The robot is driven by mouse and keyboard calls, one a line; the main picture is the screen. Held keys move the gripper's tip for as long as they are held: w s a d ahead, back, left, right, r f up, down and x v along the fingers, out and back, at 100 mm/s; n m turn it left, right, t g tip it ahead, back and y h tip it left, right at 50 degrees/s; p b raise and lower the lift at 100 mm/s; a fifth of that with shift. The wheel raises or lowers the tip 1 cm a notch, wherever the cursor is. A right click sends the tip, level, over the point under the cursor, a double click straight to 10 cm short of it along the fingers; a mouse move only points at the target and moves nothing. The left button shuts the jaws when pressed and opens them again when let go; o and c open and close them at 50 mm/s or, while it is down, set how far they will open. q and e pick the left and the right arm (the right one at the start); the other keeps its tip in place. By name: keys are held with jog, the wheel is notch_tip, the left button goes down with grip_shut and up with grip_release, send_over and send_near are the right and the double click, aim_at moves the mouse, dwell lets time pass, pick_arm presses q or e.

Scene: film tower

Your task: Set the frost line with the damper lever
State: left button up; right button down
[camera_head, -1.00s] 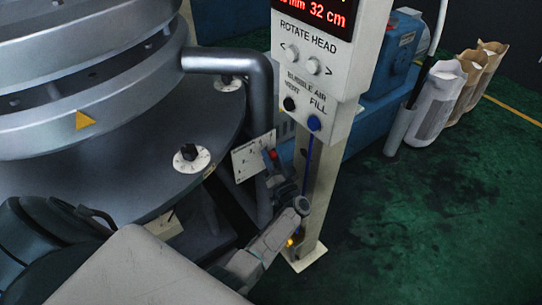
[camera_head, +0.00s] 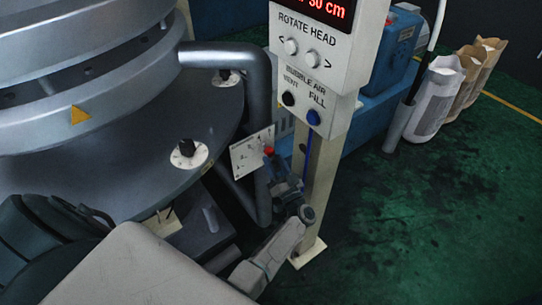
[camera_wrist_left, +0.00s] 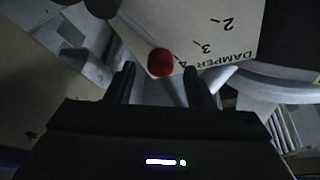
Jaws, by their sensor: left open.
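The damper lever's red knob (camera_head: 268,151) shows at the edge of its white plate (camera_head: 251,154) in the head view. In the left wrist view the red knob (camera_wrist_left: 161,62) lies beside the mark 4 on the white plate (camera_wrist_left: 205,30) lettered DAMPER. My left gripper (camera_head: 274,164) is at the knob. In the left wrist view its two dark fingers (camera_wrist_left: 160,84) are apart, with the knob just beyond and between their tips. The display (camera_head: 322,7) reads 30 cm; its left part is cut off. My right gripper is not in view.
The control post (camera_head: 320,180) with ROTATE HEAD and BUBBLE AIR buttons stands just right of the gripper. A round grey machine deck (camera_head: 110,165) with dial knobs and a bent pipe (camera_head: 225,56) are at the left.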

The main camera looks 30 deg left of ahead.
pick_arm(q)
jog(key=b+v, duration=0.1)
jog(key=v, duration=0.5)
jog(key=shift+s+d, duration=0.2)
jog(key=shift+d, duration=0.1)
jog(key=shift+f, duration=0.25)
jog(key=s+d+f+m+h, duration=0.1)
jog(key=s+f+m+h, duration=0.25)
jog(key=f+h, duration=0.45)
jog(key=s+d+f+m+h, duration=0.1)
jog(key=s+f+m+h, duration=0.3)
jog(key=f, duration=0.8)
jog(key=s+d+f+m+h, duration=0.1)
jog(key=s+f+h, duration=0.45)
jog(key=f, duration=0.45)
jog(key=s+a+f+g, duration=0.2)
jog(key=s+f, duration=0.3)
jog(key=s, duration=0.6)
jog(key=s+a+f+n+g, duration=0.1)
jog(key=s+a+f+g, duration=0.2)
jog(key=s, duration=0.9)
jog(key=s+a+f+n+g, duration=0.1)
jog(key=s+a+f+g, duration=0.1)
jog(key=s+f+g, duration=0.3)
jog(key=s+f, duration=0.3)
jog(key=s, duration=0.3)
jog(key=shift+s+a+f+g, duration=0.25)
jog(key=shift+s+a+g, duration=0.05)
jog(key=shift+s+g, duration=0.1)
jog(key=shift+n, duration=0.25)
